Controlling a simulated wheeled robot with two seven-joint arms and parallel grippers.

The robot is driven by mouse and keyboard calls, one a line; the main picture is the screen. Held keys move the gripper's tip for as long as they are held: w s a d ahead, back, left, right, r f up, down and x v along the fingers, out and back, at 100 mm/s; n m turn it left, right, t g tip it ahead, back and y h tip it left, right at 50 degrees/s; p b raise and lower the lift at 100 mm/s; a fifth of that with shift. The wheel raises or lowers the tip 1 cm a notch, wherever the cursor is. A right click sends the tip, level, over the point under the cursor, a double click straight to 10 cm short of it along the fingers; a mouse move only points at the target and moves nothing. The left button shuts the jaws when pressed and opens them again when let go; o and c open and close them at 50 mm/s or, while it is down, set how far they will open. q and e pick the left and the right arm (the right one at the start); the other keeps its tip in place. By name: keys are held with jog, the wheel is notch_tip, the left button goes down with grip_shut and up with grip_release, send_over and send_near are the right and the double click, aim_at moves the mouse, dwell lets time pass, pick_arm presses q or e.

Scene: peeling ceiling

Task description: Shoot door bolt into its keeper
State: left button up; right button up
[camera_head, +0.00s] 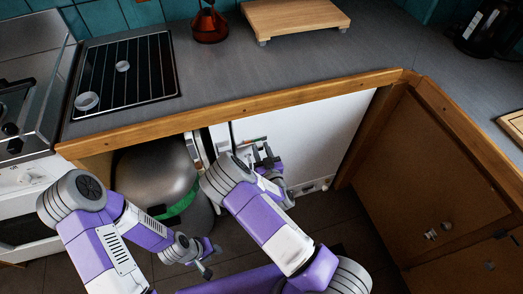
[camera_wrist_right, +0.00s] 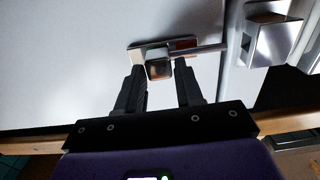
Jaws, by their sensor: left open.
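The door bolt (camera_wrist_right: 200,51) is a metal rod with a square knob (camera_wrist_right: 159,69) on a plate on the white door (camera_wrist_right: 60,60). Its rod points right, and its end appears apart from the metal keeper (camera_wrist_right: 268,40) across the gap. My right gripper (camera_wrist_right: 160,72) has one finger on each side of the knob; I cannot tell if they touch it. In the head view my right gripper (camera_head: 268,160) is at the white door under the counter, and the bolt is mostly hidden there. My left gripper (camera_head: 207,263) is open and empty, low in front of the bin.
A grey bin (camera_head: 155,175) stands under the counter, left of the white door. The counter's wooden edge (camera_head: 240,105) runs above my right gripper. A brown cabinet (camera_head: 430,170) stands at the right. The dark floor (camera_head: 335,215) below the door is partly clear.

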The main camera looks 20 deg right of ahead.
grip_shut()
jog(key=shift+a, duration=2)
jog(key=shift+s, duration=0.1)
jog(key=shift+o, duration=2.2)
grip_release()
jog(key=shift+a, duration=0.1)
jog(key=s+p, duration=0.1)
jog(key=s, duration=0.6)
jog(key=shift+s+d, duration=0.2)
jog(key=shift+s, duration=0.05)
